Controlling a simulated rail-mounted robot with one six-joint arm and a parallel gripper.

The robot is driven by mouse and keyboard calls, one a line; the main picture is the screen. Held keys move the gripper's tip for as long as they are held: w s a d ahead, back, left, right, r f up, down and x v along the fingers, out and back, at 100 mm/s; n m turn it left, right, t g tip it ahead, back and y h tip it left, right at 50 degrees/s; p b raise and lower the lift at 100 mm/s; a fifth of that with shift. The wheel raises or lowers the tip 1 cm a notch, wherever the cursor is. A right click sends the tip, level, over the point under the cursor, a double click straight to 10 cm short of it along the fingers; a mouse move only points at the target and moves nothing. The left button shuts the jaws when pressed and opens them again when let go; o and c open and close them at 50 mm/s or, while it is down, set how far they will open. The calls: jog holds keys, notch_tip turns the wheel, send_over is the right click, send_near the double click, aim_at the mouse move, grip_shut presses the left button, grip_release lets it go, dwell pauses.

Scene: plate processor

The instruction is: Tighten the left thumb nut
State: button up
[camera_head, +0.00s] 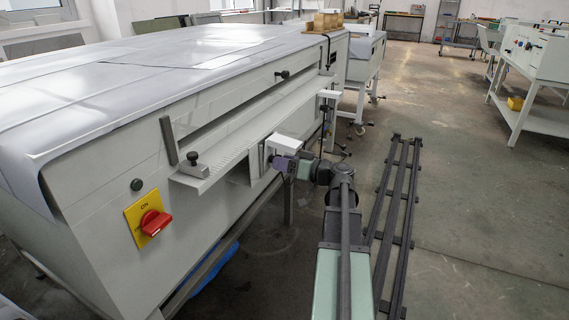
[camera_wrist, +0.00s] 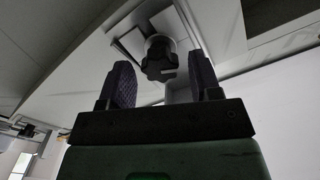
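A black lobed thumb nut (camera_wrist: 158,65) shows in the wrist view, under a light-coloured bracket on the plate processor (camera_head: 105,165). My gripper (camera_wrist: 161,64) is open, with one dark ribbed finger on each side of the nut in that picture. Gaps show between the fingers and the nut, and I cannot tell how far past the fingertips it lies. In the head view my gripper (camera_head: 281,163) is at the processor's side, just under the nearer white bracket (camera_head: 285,144). The nut is hidden there.
A second white bracket (camera_head: 328,94) sticks out farther along the same side. A ledge with a black clamp (camera_head: 195,164) lies left of my gripper, and a red switch (camera_head: 154,222) is nearer. A dark floor rail (camera_head: 399,205) runs to the right, with open floor beyond.

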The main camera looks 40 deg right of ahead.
jog(key=shift+o, duration=0.4)
jog(key=v, duration=1)
jog(key=shift+s+d, duration=0.15)
jog(key=shift+s, duration=0.25)
